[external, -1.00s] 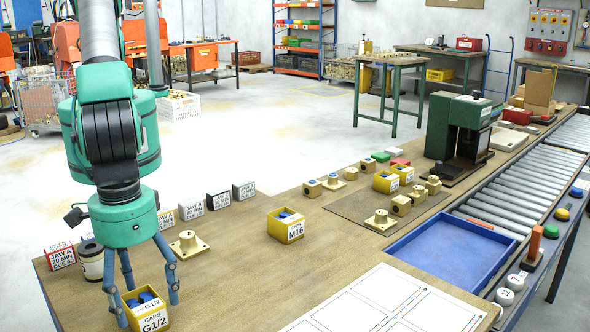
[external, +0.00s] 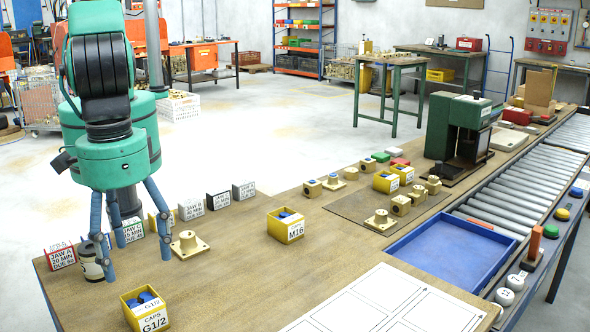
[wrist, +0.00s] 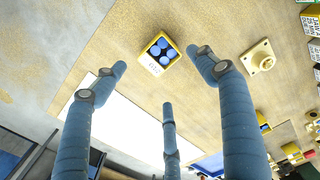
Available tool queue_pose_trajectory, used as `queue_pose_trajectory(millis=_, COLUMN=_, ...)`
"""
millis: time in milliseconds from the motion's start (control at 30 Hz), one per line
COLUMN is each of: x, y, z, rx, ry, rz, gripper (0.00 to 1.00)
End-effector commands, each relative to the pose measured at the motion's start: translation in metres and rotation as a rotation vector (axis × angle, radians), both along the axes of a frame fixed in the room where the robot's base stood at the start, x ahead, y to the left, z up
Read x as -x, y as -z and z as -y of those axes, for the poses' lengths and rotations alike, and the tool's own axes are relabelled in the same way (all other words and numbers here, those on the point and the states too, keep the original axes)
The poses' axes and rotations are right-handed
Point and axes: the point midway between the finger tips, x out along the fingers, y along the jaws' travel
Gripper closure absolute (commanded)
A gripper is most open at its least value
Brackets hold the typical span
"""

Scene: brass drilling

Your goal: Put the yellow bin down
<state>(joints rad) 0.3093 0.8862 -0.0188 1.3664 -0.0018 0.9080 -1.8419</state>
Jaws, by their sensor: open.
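The yellow bin (external: 145,308), labelled CAPS G1/2, stands upright on the wooden bench near its front edge and holds blue caps. In the wrist view the yellow bin (wrist: 160,50) sits on the bench beyond my fingertips, with blue caps inside. My gripper (external: 135,262) is open and empty, its three blue-grey fingers spread. It is above and behind the bin in the external view and does not touch it. The fingers also show in the wrist view (wrist: 165,85), apart from the bin.
A second yellow bin labelled M16 (external: 286,226) stands mid-bench. A brass flanged part (external: 188,244) and a dark jar (external: 92,262) are near my fingers. Small label blocks (external: 191,208) line the back edge. A white sheet (external: 388,302) lies at the front, and a blue tray (external: 452,254) is at right.

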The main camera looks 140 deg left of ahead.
Motion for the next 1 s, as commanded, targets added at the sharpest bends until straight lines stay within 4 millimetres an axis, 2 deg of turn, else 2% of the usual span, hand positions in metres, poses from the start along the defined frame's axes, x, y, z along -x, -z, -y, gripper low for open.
queue_pose_trajectory(millis=367, x=0.0, y=-0.001, z=0.0, rx=0.0, ry=0.001, rz=0.001, gripper=0.28)
queue_pose_trajectory(millis=533, x=0.001, y=-0.013, z=-0.004, rx=0.002, ry=0.017, rz=0.008, gripper=0.28)
queue_pose_trajectory(millis=667, x=0.006, y=-0.037, z=-0.013, rx=0.006, ry=0.053, rz=0.02, gripper=0.28)
queue_pose_trajectory(millis=767, x=0.012, y=-0.062, z=-0.022, rx=0.008, ry=0.094, rz=0.034, gripper=0.28)
queue_pose_trajectory(millis=1000, x=0.038, y=-0.137, z=-0.054, rx=0.011, ry=0.226, rz=0.077, gripper=0.28)
